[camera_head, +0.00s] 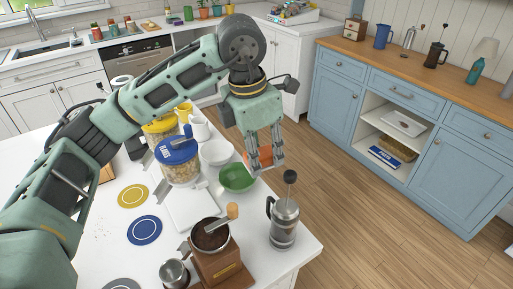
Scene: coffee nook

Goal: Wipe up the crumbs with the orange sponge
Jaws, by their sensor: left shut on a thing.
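My left gripper (267,163) points down over the right edge of the white island counter, just beyond the green bowl. It is shut on the orange sponge (259,159), which shows partly behind and between the fingers. I cannot tell whether the sponge touches the counter. My right gripper is not in view.
Close to the gripper stand a green bowl (237,178), a white bowl (216,152) and a French press (284,222). A coffee grinder (213,250), a blue-lidded jar (178,163) and a white board (190,208) fill the middle. Open wooden floor lies to the right.

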